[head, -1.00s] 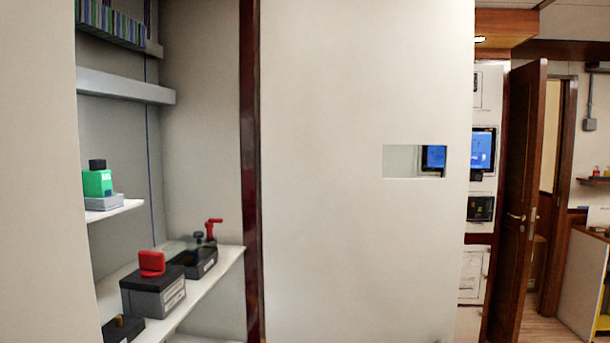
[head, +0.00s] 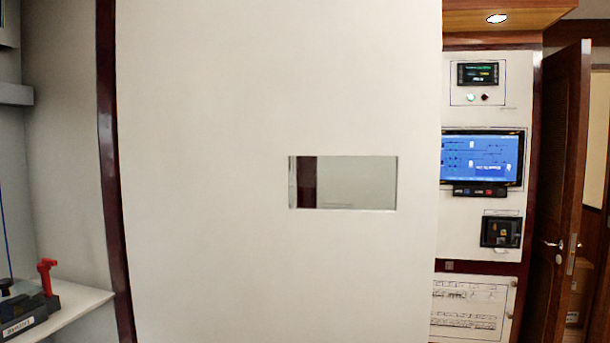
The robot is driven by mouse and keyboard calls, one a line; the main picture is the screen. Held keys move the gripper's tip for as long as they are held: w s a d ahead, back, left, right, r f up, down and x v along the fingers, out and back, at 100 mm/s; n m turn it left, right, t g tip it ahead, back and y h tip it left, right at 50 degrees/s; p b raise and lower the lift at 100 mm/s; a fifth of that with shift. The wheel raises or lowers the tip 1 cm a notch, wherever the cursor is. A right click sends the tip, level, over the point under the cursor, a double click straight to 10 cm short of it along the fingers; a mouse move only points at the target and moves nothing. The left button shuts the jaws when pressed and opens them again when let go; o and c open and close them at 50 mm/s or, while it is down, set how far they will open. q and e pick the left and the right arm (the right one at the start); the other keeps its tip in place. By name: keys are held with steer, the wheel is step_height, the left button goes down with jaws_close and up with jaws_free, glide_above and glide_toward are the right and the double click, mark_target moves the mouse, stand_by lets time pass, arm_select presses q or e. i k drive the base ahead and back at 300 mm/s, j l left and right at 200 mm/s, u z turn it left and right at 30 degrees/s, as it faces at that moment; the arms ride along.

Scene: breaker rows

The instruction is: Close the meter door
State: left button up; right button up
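A large white door (head: 220,250) with a small rectangular window (head: 345,182) fills the middle of the head view. It looks like the meter door and stands open beside a cabinet interior, with a dark red frame edge (head: 108,150) along its left side. Through the window I see a pale surface and a dark reddish strip. Its handle, if any, is not visible. Neither of my grippers is in view.
A shelf (head: 75,305) with a red-handled breaker (head: 46,275) is at the lower left. A wall panel with a blue screen (head: 482,158) and a black device (head: 500,231) stands right of the white door. A brown wooden door (head: 562,200) stands open at the far right.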

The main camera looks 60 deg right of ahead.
mark_target(215, 98)
steer(key=l+u, duration=0.15)
steer(key=l, duration=0.25)
steer(key=k+l+u, duration=0.15)
steer(key=l, duration=0.3)
steer(key=l+u, duration=0.1)
steer(key=l, duration=0.3)
steer(key=k+l+u, duration=0.15)
steer(key=l, duration=0.25)
steer(key=k+l+u, duration=0.15)
steer(key=l, duration=0.25)
steer(key=k+l+u, duration=0.15)
steer(key=l, duration=0.2)
steer(key=k+l+u, duration=0.1)
steer(key=l, duration=0.25)
steer(key=k+l, duration=0.1)
steer(key=l, duration=0.3)
steer(key=k+l+u, duration=0.1)
steer(key=l, duration=0.35)
steer(key=k+j, duration=0.25)
steer(key=j, duration=0.2)
